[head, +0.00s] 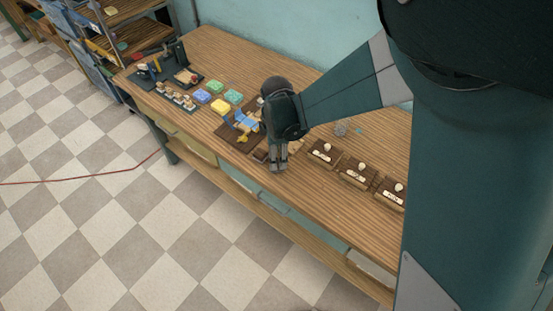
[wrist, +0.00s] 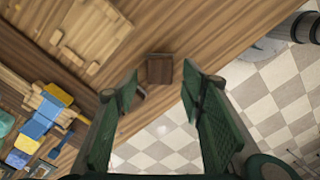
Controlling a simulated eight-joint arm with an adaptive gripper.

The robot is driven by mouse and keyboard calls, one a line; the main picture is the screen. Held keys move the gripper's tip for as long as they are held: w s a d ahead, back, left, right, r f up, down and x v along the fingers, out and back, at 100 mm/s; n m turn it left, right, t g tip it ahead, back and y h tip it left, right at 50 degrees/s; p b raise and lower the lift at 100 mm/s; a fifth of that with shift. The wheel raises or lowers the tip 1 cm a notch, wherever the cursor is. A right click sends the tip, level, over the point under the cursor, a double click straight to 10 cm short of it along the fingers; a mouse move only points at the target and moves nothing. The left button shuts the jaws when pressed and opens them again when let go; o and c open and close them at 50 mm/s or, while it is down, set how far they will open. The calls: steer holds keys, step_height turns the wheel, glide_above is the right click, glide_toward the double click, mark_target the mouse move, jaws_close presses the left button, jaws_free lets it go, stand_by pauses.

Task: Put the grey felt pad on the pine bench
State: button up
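The pine bench (head: 215,55) runs diagonally across the head view, and its striped wood top also fills the upper wrist view (wrist: 205,25). My gripper (head: 278,166) is over the front part of the bench, pointing down. In the wrist view its two dark green fingers (wrist: 161,76) stand apart with nothing held between them. A small brown block (wrist: 158,69) shows beyond the fingertips, near the bench's front edge. I cannot pick out the grey felt pad for sure in either view; my arm and gripper hide part of the bench.
Blue (head: 202,97), green (head: 233,97) and yellow (head: 221,107) blocks lie left of my gripper. Dark trays with small items stand at the bench's far left end. Wooden boxes with white labels (head: 357,174) stand to the right. The bench's middle back is fairly clear.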

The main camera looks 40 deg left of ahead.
step_height(320, 180, up, 9)
steer(key=shift+p, duration=0.35)
stand_by(0.7)
steer(key=w+d+r+m+t+y, duration=0.1)
steer(key=w+d+r+m, duration=0.3)
steer(key=d, duration=0.7)
steer(key=w+d+r+m+t, duration=0.1)
steer(key=d+r+m, duration=0.5)
steer(key=d, duration=0.5)
steer(key=w+d+r+m+t+y, duration=0.1)
steer(key=w+d+r+m, duration=0.2)
steer(key=d+r, duration=0.5)
steer(key=s+d+m+t, duration=0.1)
steer(key=s+d+m, duration=0.2)
steer(key=d, duration=0.7)
steer(key=s+d+m+t+h, duration=0.1)
steer(key=s+d+m, duration=0.3)
steer(key=d, duration=0.5)
steer(key=s+d+m+t+h, duration=0.1)
steer(key=s+d+m+t, duration=0.1)
steer(key=d+m, duration=0.5)
steer(key=s+d, duration=0.1)
steer(key=d, duration=0.2)
steer(key=shift+s+d+r, duration=0.3)
steer(key=shift+s+r, duration=0.05)
